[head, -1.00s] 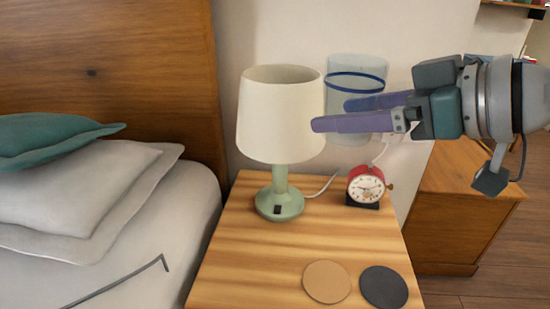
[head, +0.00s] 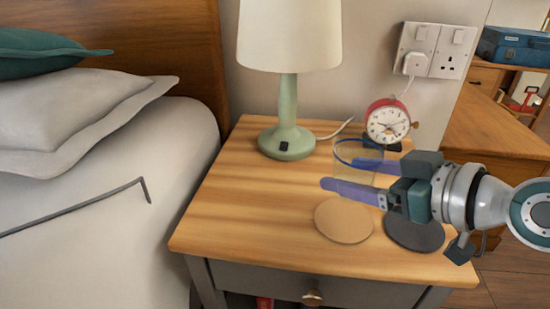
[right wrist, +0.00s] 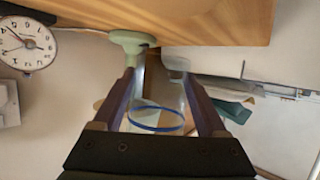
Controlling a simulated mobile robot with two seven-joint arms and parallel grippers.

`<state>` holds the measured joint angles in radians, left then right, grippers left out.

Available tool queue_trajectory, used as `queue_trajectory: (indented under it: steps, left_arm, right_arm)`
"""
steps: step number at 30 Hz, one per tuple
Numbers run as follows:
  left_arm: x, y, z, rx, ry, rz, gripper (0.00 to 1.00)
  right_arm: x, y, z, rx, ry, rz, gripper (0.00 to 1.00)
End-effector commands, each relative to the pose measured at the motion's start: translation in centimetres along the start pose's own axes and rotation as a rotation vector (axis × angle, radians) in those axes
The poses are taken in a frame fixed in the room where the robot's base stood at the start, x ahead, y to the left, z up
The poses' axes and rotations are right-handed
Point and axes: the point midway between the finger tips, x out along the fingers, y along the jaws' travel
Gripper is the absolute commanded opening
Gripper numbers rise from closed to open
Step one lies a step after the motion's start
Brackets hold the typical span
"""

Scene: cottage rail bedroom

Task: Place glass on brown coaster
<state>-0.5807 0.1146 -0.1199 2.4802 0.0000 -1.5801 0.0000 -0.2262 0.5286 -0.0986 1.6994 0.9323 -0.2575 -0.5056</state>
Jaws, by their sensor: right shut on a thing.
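A clear glass with a blue band (head: 352,150) is held between the fingers of my right gripper (head: 345,174), which is shut on it. In the right wrist view the glass (right wrist: 157,118) shows between the two fingers. The brown coaster (head: 343,222) lies flat and bare on the nightstand, just below the gripper in the head view. The near finger covers part of the glass, so its height above the wood is hard to tell. My left gripper is not in view.
A dark coaster (head: 414,236) lies right of the brown one, partly under my gripper in the picture. A green lamp (head: 287,138) and a red alarm clock (head: 388,122) stand at the back of the nightstand (head: 235,210). The nightstand's left part is clear. A bed (head: 100,200) is at left.

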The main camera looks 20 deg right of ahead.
Motion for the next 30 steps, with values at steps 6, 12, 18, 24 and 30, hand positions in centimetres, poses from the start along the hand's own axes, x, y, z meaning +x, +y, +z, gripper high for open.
queue_trajectory:
  steps: [6, 12, 18, 24, 30]
  left_arm:
    - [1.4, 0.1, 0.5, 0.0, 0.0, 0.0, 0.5]
    - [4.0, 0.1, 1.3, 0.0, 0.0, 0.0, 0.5]
    - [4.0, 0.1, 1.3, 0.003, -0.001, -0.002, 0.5]
    - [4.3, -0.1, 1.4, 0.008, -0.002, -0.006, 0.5]
    - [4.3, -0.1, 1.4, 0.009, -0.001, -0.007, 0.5]
  right_arm:
    - [0.8, 0.0, 1.8, -0.002, 0.003, 0.0, 0.01]
    - [2.1, -0.2, 4.9, -0.001, 0.001, 0.0, 0.01]
    - [2.2, -0.1, 5.1, -0.002, 0.003, 0.001, 0.01]
    - [2.3, -0.2, 5.4, -0.002, 0.003, 0.0, 0.01]
    - [2.3, -0.2, 5.5, -0.001, 0.001, 0.0, 0.9]
